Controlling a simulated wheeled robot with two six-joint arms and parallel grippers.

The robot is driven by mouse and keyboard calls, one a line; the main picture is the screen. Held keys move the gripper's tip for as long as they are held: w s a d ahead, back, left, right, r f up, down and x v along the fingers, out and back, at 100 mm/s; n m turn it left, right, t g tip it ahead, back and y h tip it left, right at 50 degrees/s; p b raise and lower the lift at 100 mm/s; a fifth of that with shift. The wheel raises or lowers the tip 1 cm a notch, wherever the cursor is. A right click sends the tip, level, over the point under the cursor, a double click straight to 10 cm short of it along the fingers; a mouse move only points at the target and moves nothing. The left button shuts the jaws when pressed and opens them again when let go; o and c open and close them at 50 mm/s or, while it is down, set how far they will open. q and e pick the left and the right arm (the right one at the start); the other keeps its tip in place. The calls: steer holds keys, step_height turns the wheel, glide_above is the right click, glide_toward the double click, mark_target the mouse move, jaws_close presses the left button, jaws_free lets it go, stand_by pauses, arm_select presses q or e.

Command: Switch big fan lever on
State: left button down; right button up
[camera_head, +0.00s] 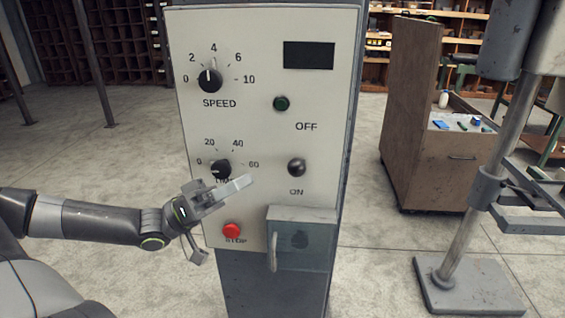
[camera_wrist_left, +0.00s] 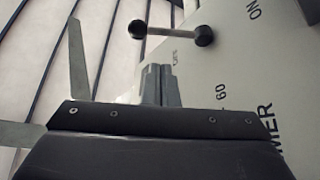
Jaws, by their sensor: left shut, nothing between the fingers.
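The grey control panel (camera_head: 262,70) faces me. The lever, with a dark ball end (camera_head: 296,168), stands out from it just above the ON label, below the OFF label. In the left wrist view the lever (camera_wrist_left: 172,32) shows as a light rod with a dark ball at each end, beyond my fingertips. My left gripper (camera_head: 243,183) is in front of the panel, left of and slightly lower than the lever. Its fingers are shut and empty, pointing toward the lever, apart from it; they also show in the wrist view (camera_wrist_left: 161,84). My right gripper is not in view.
The SPEED dial (camera_head: 210,80) and the timer dial (camera_head: 220,170), partly behind my gripper, are at left. A red stop button (camera_head: 232,230) and a grey box (camera_head: 302,238) sit below. A green button (camera_head: 281,103) is above OFF. A wooden cabinet (camera_head: 425,130) stands right.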

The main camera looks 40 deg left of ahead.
mark_target(298, 166)
arm_select(q)
steer(key=shift+b+x, duration=2.25)
steer(key=shift+x, duration=2.3)
steer(key=shift+s+f+m+h+b, duration=0.15)
steer(key=shift+f+m+h+b, duration=0.15)
steer(key=shift+m+b, duration=0.25)
